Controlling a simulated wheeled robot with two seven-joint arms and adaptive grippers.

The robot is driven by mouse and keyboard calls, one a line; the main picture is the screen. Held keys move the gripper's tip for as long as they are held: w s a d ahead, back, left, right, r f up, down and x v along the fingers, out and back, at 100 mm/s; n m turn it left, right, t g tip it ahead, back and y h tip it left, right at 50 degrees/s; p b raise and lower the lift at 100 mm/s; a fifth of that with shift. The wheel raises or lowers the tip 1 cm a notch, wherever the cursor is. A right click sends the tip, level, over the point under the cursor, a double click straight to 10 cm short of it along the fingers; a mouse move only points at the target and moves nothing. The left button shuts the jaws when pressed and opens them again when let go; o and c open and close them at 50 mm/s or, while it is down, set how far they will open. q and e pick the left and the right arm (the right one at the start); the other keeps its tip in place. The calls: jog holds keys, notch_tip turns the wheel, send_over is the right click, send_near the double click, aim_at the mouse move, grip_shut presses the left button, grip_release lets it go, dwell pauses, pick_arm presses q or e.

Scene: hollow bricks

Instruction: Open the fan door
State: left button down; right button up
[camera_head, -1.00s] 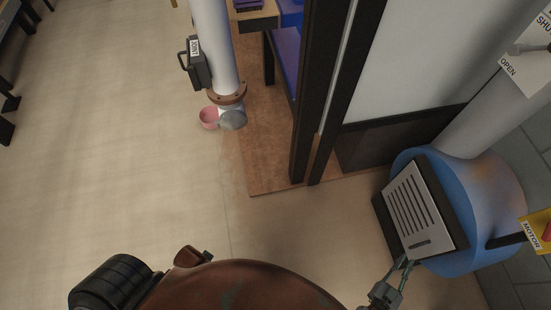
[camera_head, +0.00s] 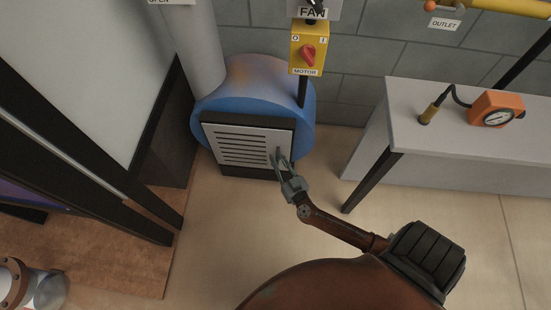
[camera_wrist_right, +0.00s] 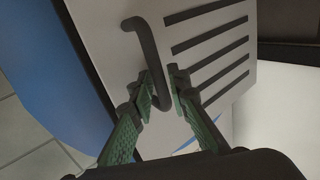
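The fan door is a pale slotted panel (camera_head: 236,145) in a dark frame on the front of the blue fan housing (camera_head: 264,78). It also shows in the right wrist view (camera_wrist_right: 205,25). It looks closed, with no gap visible. Its dark bent handle (camera_wrist_right: 143,38) is on the right side of the panel in the head view. My right gripper (camera_head: 279,158) is at that handle. In the right wrist view its green-padded fingers (camera_wrist_right: 160,84) close in on both sides of the handle's lower part, seemingly touching it. My left gripper is not in view.
A yellow motor switch box (camera_head: 309,48) with a red knob stands above the housing. A grey bench (camera_head: 440,130) with an orange gauge (camera_head: 497,108) is at right. Dark frame posts (camera_head: 85,160) stand at left. The floor before the door is clear.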

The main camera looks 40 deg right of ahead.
jog(key=shift+c, duration=0.4)
grip_shut()
